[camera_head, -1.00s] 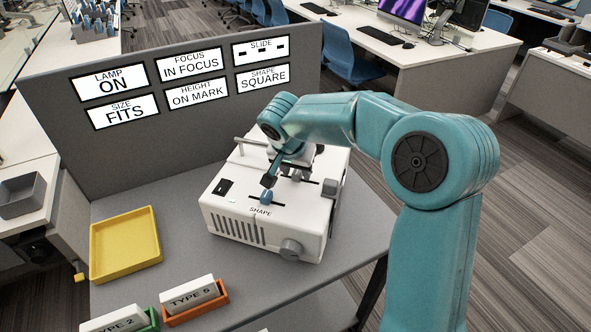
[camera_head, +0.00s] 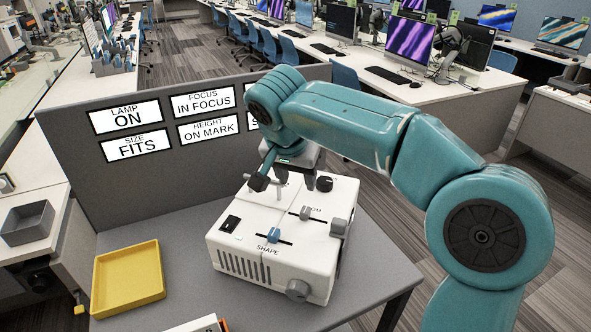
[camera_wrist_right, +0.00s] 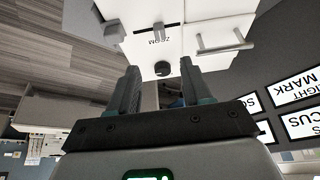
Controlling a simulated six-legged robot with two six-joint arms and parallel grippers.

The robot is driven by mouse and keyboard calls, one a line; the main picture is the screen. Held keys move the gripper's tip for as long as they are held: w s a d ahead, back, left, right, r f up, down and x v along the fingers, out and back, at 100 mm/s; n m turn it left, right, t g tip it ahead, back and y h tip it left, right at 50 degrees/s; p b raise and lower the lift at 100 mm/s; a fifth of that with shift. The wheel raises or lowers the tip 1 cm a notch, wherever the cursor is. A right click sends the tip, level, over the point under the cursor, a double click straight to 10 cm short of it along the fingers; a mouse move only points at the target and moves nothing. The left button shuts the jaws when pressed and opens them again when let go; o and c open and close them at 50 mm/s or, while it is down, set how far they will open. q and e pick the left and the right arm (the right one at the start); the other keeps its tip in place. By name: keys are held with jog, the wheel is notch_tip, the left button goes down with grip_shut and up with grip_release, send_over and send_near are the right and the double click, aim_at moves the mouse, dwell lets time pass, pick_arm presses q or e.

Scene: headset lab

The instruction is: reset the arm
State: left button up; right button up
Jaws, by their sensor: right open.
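My right arm (camera_head: 360,120) comes in from the right and reaches over a white projector-like device (camera_head: 225,250). My right gripper (camera_head: 270,182) is open and empty, above the back part of the device and apart from its SHAPE slider (camera_head: 273,235). In the right wrist view the two dark fingers (camera_wrist_right: 162,85) are spread, with nothing between them. A black knob (camera_wrist_right: 162,68) and the ZOOM label show on the white device beyond them. My left gripper is in neither view.
A grey partition (camera_head: 90,180) with status signs stands behind the device; my arm hides some signs. LAMP reads ON, FOCUS IN FOCUS, SIZE FITS, HEIGHT ON MARK. A yellow tray (camera_head: 128,280) lies left on the grey table (camera_head: 190,215). Table between tray and device is clear.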

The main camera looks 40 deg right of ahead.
jog(key=shift+v, duration=1.05)
